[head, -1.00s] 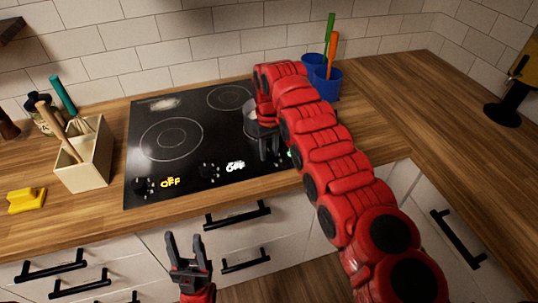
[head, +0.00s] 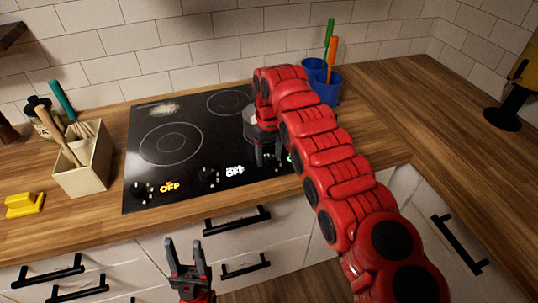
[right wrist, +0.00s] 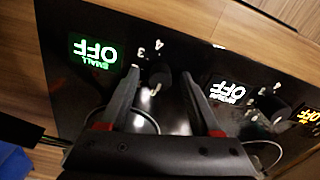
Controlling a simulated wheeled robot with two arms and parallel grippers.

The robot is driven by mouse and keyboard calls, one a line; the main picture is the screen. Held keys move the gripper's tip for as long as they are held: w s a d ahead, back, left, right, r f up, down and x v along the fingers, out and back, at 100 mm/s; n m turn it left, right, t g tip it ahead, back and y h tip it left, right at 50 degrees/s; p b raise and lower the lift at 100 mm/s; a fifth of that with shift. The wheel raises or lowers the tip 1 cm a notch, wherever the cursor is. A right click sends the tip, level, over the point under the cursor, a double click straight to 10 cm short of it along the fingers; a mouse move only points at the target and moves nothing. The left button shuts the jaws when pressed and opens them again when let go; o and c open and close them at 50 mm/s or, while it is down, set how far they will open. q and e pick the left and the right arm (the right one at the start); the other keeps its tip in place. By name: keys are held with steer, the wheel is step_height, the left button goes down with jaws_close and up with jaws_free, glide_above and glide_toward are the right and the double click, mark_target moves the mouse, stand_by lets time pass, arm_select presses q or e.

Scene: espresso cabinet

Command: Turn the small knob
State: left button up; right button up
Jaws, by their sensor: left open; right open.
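In the right wrist view the small knob (right wrist: 158,70) is a dark knob beside a green "SMALL OFF" label (right wrist: 95,50), with numbers printed near it. My right gripper (right wrist: 159,76) is open, with its fingers on either side of the knob; I cannot tell whether they touch it. In the head view my right gripper (head: 268,154) points down at the right end of the cooktop's (head: 190,115) front edge and hides the small knob. My left gripper (head: 187,249) is open and empty in front of the drawers.
The middle knob (head: 208,177) and left knob (head: 140,190) sit along the cooktop front. Blue cups (head: 326,88) with utensils, a wooden utensil box (head: 85,170) and a yellow object (head: 25,204) stand on the counter.

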mark_target(268, 156)
steer(key=shift+r, duration=0.3)
step_height(268, 156, up, 3)
steer(key=shift+a+f+b, duration=0.1)
steer(key=shift+b, duration=0.2)
step_height(268, 156, up, 4)
steer(key=shift+f+p, duration=0.1)
steer(key=shift+p, duration=0.95)
step_height(268, 156, up, 10)
steer(key=p, duration=1)
steer(key=shift+s, duration=0.1)
